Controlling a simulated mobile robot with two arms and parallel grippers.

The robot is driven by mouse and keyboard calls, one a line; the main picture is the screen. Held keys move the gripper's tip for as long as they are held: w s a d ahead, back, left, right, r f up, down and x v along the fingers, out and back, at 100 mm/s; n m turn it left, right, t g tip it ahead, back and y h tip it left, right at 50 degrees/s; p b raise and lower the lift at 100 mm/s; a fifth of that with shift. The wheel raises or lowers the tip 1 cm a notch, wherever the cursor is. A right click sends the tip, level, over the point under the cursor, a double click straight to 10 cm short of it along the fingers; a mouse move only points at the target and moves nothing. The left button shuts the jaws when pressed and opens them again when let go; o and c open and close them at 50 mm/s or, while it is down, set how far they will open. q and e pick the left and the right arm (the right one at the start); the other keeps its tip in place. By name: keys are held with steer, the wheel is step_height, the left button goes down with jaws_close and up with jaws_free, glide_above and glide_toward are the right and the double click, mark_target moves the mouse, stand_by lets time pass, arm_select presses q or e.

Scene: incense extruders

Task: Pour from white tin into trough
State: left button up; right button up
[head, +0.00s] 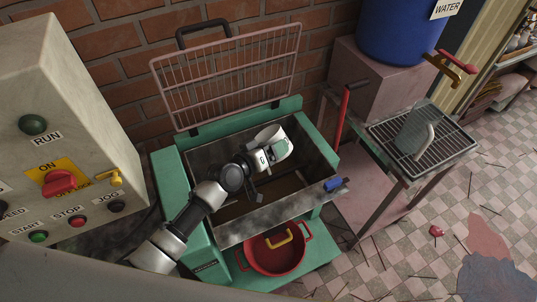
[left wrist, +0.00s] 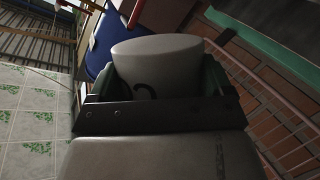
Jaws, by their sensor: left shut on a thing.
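The white tin (head: 269,134) is held over the metal trough (head: 205,164), which sits in a green frame below a raised wire grid guard. My left gripper (head: 281,149) is shut on the tin, and the arm reaches in from the lower left. In the left wrist view the tin (left wrist: 158,60) sits between the two green fingers of the gripper (left wrist: 155,85). The tin looks tilted. Its contents are hidden, and I cannot tell whether anything is flowing out. Part of the trough's inside is hidden by my arm. My right gripper is not in view.
The wire guard (head: 228,75) stands open behind the trough. A control box (head: 60,125) with buttons is at left. A red pot (head: 275,254) sits below the trough. A rack table (head: 425,140) and a blue water barrel (head: 405,30) stand at right. Thin sticks litter the tiled floor.

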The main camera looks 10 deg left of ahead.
arm_select(q)
steer(key=n+h+b, duration=0.1)
steer(key=n+b, duration=0.1)
steer(key=a+n+h+b, duration=0.1)
steer(key=n+b, duration=0.4)
steer(key=b, duration=0.1)
steer(key=shift+w+a+f+n+t+h, duration=0.25)
steer(key=shift+w+f+n+t+h, duration=0.1)
steer(key=shift+n+t+h, duration=0.05)
steer(key=shift+w+a+r+n+t+b, duration=0.15)
steer(key=shift+a+n+t+b, duration=0.15)
steer(key=shift+n+b, duration=0.45)
steer(key=shift+a+r+n+h, duration=0.15)
steer(key=shift+n+h, duration=0.15)
steer(key=shift+n, duration=0.35)
stand_by(0.6)
